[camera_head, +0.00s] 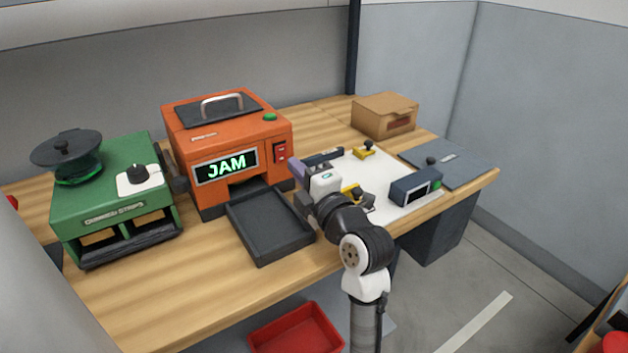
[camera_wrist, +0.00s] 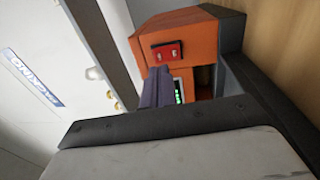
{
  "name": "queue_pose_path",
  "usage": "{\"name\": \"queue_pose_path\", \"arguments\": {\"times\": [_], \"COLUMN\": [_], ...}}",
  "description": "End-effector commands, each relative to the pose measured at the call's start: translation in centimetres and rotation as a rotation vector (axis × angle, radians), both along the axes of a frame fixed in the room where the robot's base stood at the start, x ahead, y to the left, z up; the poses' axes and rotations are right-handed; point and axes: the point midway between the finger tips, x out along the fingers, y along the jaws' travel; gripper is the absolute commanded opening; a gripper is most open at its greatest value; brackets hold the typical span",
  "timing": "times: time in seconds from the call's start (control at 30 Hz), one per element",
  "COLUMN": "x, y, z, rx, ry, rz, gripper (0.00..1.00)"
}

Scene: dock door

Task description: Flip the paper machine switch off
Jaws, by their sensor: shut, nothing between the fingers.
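The paper machine (camera_head: 232,140) is an orange box with a lidded top, a handle and a green lit display reading "JAM". Its red switch (camera_head: 280,152) is on the front, right of the display. In the wrist view the orange machine (camera_wrist: 195,30) appears turned, with the red rocker switch (camera_wrist: 167,52) facing me. I cannot tell which way the rocker is tipped. My gripper (camera_head: 297,166) is shut and empty, in front of the machine's right side. In the wrist view the fingers (camera_wrist: 157,75) point at the switch's lower edge; contact cannot be told.
A black tray (camera_head: 268,242) sits before the machine. A green machine (camera_head: 118,190) stands left. Right are a white board (camera_head: 400,208) with small fixtures, a dark device (camera_head: 412,188), a cardboard box (camera_head: 385,115) and a grey folder (camera_head: 450,162). A red bin (camera_head: 296,330) is below the table's front edge.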

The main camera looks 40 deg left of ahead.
Motion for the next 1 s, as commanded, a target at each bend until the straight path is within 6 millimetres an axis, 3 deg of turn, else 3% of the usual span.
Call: {"name": "queue_pose_path", "arguments": {"times": [0.1,0.3,1.0], "x": [0.7,1.4,1.8], "y": [1.9,3.5,4.3], "z": [0.6,0.6,0.8], "rx": [0.0,0.001,-0.063], "ry": [0.001,0.0,0.025], "rz": [0.003,0.001,0.001], "gripper": [0.0,0.0,0.0]}}
